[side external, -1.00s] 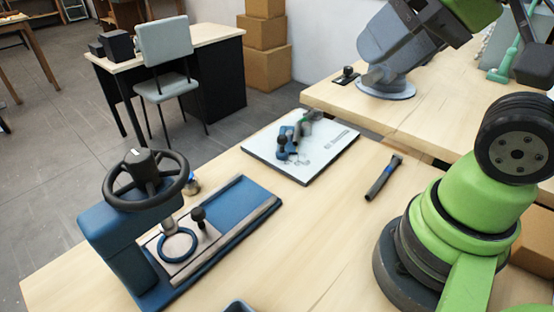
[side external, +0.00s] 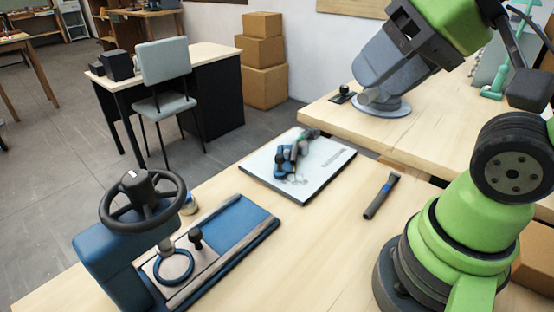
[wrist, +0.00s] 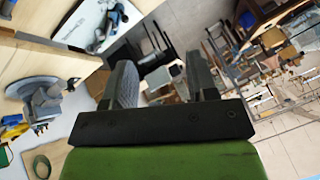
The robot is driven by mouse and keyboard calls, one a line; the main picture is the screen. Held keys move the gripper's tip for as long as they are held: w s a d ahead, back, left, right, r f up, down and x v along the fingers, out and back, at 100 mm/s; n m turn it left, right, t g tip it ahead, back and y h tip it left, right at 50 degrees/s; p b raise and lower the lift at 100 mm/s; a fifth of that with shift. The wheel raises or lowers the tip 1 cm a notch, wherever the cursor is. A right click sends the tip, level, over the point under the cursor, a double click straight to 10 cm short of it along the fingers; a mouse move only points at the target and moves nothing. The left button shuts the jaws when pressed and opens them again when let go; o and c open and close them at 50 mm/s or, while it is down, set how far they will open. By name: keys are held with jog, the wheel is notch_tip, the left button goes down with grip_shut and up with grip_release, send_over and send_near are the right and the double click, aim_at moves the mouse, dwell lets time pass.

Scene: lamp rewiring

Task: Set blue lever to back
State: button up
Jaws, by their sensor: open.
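A small device with blue parts (side external: 283,163) and a grey-green upper part stands on a white board (side external: 330,165) on the near table. I cannot make out for sure which part is the blue lever or which way it is set. The device also shows at the top of the wrist view (wrist: 112,22), on the white board. My gripper (wrist: 159,62) is open, its two dark fingers wide apart with nothing between them. It is well away from the device. I cannot make out its fingertips in the side external view.
A blue press with a black handwheel (side external: 143,196) stands at the near table's left, with a black knob (side external: 195,238) on its bed. A dark tool (side external: 381,195) lies right of the board. A grey round base (side external: 383,107) stands on the far table. Bare tabletop lies between.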

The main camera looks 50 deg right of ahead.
dwell(0.3)
jog(key=m+g+h, duration=0.2)
jog(key=m+g, duration=0.5)
send_over(279, 155)
notch_tip(279, 155, down, 17)
jog(key=shift+s+r, duration=0.1)
jog(key=shift+r, duration=0.05)
notch_tip(279, 155, down, 9)
jog(key=shift+f, duration=0.1)
grip_shut()
